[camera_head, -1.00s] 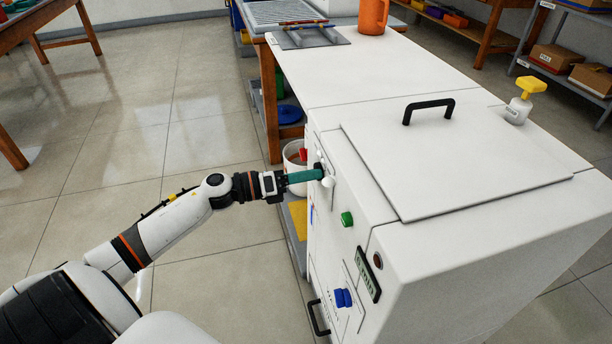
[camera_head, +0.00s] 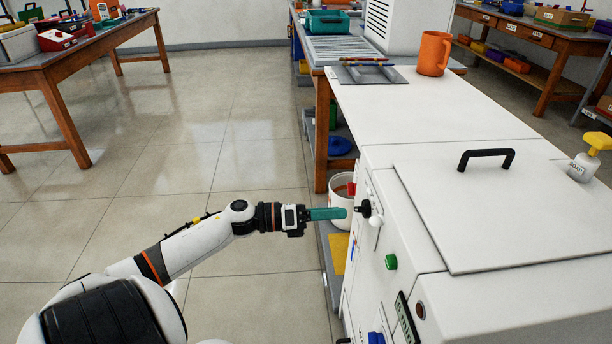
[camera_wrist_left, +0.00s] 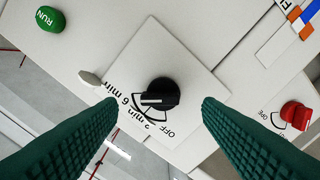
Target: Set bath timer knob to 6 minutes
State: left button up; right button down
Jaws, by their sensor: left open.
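The black timer knob (camera_head: 364,208) is on the front panel of the white machine. In the left wrist view, the knob (camera_wrist_left: 160,94) sits on a square plate with OFF, 2 min and 6 min marks. Its white line points left, toward the 6 min mark; exact alignment is hard to tell. My left gripper (camera_head: 328,213) has green fingers and stands just in front of the knob, with a gap. In the wrist view its fingers are spread on either side of the knob, empty. My right gripper is not in view.
A green RUN button (camera_wrist_left: 50,19), a pale small knob (camera_wrist_left: 90,78) and a red knob (camera_wrist_left: 296,115) surround the timer. A display (camera_head: 406,320) is lower on the panel. A white bucket (camera_head: 341,190) stands beside the machine.

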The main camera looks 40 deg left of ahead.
pick_arm(q)
jog(key=v, duration=0.6)
jog(key=shift+s+a, duration=0.25)
jog(key=shift+s, duration=0.05)
